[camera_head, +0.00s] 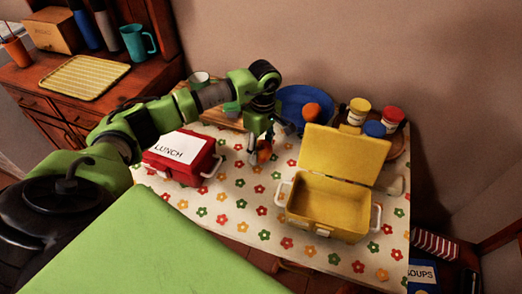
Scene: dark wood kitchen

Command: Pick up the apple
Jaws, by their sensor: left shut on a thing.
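My left gripper (263,146) reaches over the table from the left, with its fingers pointing down. It is shut on a small reddish-orange thing, which looks like the apple (264,156), partly hidden by the fingers. The apple is just right of the red lunch box; I cannot tell whether it touches the tablecloth. Another round orange fruit (311,112) lies by the blue plate behind it. My right gripper is not in view.
A closed red lunch box (166,167) stands left of the gripper. An open yellow lunch box (327,208) stands to the right. The blue plate (292,98) and several lidded jars (358,112) are at the back. The flowered tablecloth (240,208) is clear in front.

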